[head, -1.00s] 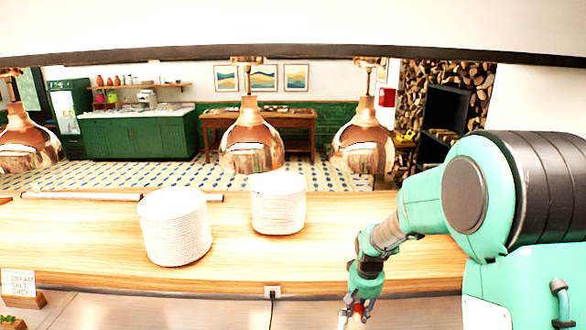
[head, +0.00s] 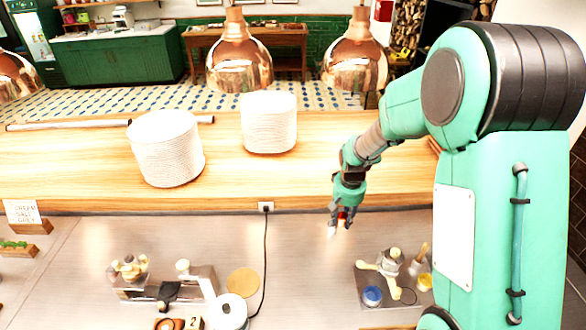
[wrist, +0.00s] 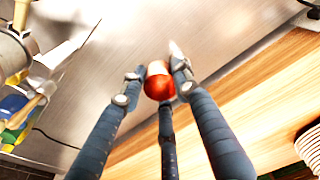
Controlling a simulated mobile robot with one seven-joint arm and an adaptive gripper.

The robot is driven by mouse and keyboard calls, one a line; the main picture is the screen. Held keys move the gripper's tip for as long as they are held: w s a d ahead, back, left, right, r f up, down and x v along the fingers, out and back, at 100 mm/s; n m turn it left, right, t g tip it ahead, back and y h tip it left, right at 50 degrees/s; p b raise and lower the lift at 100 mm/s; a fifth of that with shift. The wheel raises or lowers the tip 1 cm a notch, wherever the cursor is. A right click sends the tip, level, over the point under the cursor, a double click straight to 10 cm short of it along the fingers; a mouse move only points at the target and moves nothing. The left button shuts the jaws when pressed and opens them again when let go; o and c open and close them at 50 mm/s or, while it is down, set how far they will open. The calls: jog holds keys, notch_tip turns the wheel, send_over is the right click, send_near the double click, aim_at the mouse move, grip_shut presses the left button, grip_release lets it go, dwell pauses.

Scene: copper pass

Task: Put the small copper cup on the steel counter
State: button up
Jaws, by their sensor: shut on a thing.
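The small copper cup (wrist: 159,82) is between my fingers in the wrist view, reddish and shiny with a paler upper part. My gripper (wrist: 158,76) is shut on it. In the head view my gripper (head: 340,222) points down over the back part of the steel counter (head: 310,272), close to the edge of the wooden shelf. Only a small reddish bit of the cup shows there between the fingers. The cup appears held above the steel; I cannot tell the exact gap.
A wooden shelf (head: 90,165) runs behind, with two white plate stacks (head: 166,150) (head: 269,122). Copper lamps (head: 238,55) hang above. A tray (head: 365,296) with a blue-topped jar stands front right. A cord (head: 266,250) crosses the counter; scale-like equipment (head: 165,285) stands left.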

jog(key=w+a+r+p, duration=0.2)
jog(key=w+a+p, duration=0.1)
jog(key=a+p, duration=0.3)
jog(key=w+a+r+p, duration=0.2)
jog(key=w+a+p, duration=0.2)
jog(key=a+p, duration=0.3)
jog(key=shift+w+r+p, duration=0.2)
jog(key=shift+w+p, duration=0.05)
jog(key=shift+p, duration=0.55)
jog(key=shift+w, duration=0.1)
jog(key=p, duration=0.2)
send_over(294, 183)
jog(key=s, duration=0.2)
jog(key=shift+d+f, duration=0.2)
jog(key=shift+f, duration=0.45)
jog(key=shift+w+a+f+p, duration=0.15)
jog(key=shift+w+p, duration=0.3)
jog(key=shift+w, duration=0.45)
jog(key=shift+f, duration=1.5)
jog(key=shift+f, duration=0.2)
